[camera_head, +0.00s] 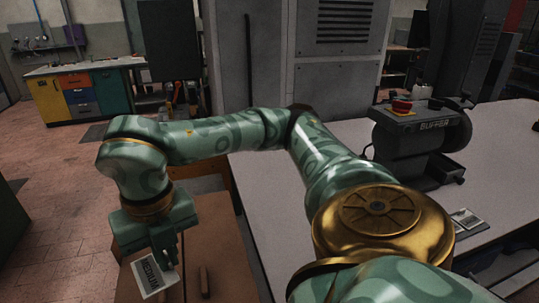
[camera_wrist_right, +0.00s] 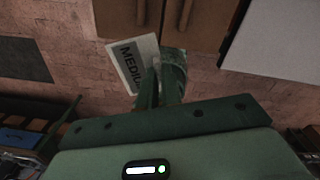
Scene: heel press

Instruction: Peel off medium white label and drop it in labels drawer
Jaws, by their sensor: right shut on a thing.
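My right gripper (camera_head: 167,262) is shut on the medium white label (camera_head: 154,280), a small white card with dark "MEDIUM" lettering. The label sticks out below the fingers in the head view. In the wrist view the label (camera_wrist_right: 128,62) is tilted at the left side of the fingers (camera_wrist_right: 160,90), its lettering partly cut off by them. It is held above or in front of brown wooden furniture (camera_head: 222,262) with a dark bar handle (camera_head: 204,281). I cannot tell which drawer is the labels drawer. My left gripper is not in view.
A pale workbench (camera_head: 275,215) lies right of the wooden furniture. A dark buffer machine (camera_head: 420,145) with a red button stands on it. Another small card (camera_head: 468,221) lies near my arm. Open brick floor (camera_head: 60,200) is at the left.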

